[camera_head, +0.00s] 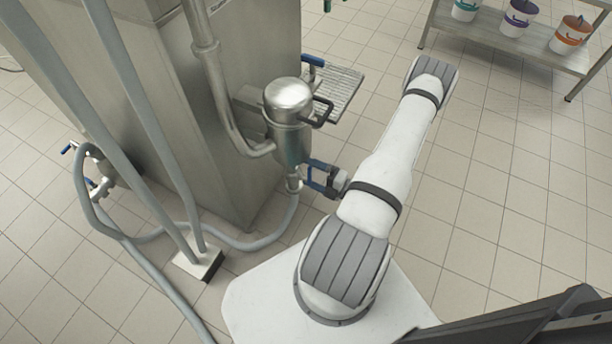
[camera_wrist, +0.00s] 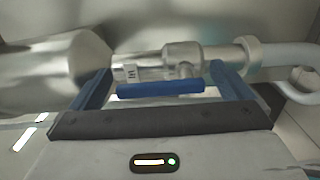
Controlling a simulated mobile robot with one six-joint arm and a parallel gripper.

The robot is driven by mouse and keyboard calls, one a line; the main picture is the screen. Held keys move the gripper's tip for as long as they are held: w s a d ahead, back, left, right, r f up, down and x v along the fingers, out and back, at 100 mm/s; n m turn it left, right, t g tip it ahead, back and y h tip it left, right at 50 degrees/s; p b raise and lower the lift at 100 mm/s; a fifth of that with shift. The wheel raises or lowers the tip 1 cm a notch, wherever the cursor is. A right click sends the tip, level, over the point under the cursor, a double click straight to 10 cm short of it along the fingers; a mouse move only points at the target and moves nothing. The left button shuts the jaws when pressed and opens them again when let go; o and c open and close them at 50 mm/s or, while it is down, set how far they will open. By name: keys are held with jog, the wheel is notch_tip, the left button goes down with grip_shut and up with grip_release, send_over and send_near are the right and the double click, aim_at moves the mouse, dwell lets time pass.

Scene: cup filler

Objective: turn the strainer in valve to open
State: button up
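The strainer (camera_head: 288,120) is a steel canister on the side of the steel machine. Its tapered lower end shows at the left of the wrist view (camera_wrist: 45,75). A steel valve (camera_wrist: 165,65) with a small label sits in the pipe at that end; it shows below the strainer in the head view (camera_head: 293,182). Its blue handle (camera_wrist: 160,89) appears to lie along the pipe. My gripper (camera_head: 311,176) is open, its blue fingers wide apart. In the wrist view the handle lies between the fingers (camera_wrist: 160,72), with visible gaps at both ends.
Another blue valve handle (camera_head: 313,60) is beside a grated shelf (camera_head: 338,88) above. Grey hoses (camera_head: 150,130) run down to a small floor block (camera_head: 198,262). More blue-handled valves (camera_head: 92,185) are at the left. A rack (camera_head: 490,35) with buckets stands far right. Tiled floor to the right is clear.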

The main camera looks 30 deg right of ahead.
jog(key=shift+a, duration=0.1)
jog(key=shift+s, duration=0.1)
jog(key=p+v, duration=0.1)
jog(key=v, duration=0.6)
jog(key=shift+s+d, duration=0.2)
jog(key=shift+d, duration=0.05)
dwell(0.4)
